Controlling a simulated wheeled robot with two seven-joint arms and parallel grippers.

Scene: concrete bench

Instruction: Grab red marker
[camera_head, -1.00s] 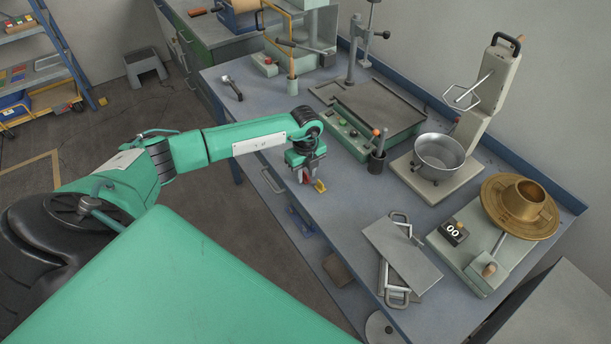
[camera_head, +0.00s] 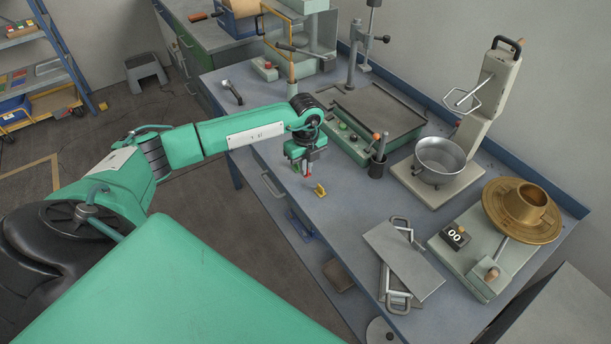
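My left gripper (camera_head: 305,170) hangs just above the front part of the bench, pointing down. A small red piece, which looks like the red marker (camera_head: 308,174), shows at its fingertips. The fingers look shut on it, though they are small in the view and hide most of it. A small yellow piece (camera_head: 320,190) sits on the bench top just to the right of and below the gripper, apart from it. My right gripper is not in view.
A metal bowl (camera_head: 441,160) is on the right. A grey plate with clamps (camera_head: 402,260) lies nearer. The bench top between is clear.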

